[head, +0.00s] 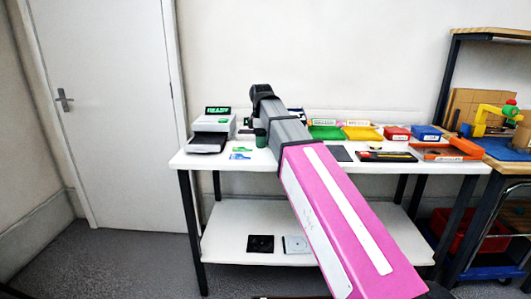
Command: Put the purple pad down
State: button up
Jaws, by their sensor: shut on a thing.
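My pink and grey arm reaches forward over the white table (225,166) from the lower right. Its dark end part bends down at the back left of the table. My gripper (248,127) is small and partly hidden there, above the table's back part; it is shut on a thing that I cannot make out. I see no clearly purple pad in this view; my arm hides part of the tabletop.
A grey machine with a green display (214,130) stands at the left. A dark green cup (261,138) is near my gripper. Blue and green flat pieces (240,154) lie in front. Green, yellow, red and blue bins (362,133) line the back right. A black mat (340,154) lies flat.

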aim_at(265, 156)
jog(key=w+f, duration=0.1)
jog(key=w, duration=0.1)
jog(key=w+d+f, duration=0.1)
jog(key=shift+w+d+f, duration=0.2)
jog(key=shift+w, duration=0.15)
jog(key=shift+f, duration=2)
jog(key=shift+s+f, duration=0.1)
jog(key=shift+f, duration=0.35)
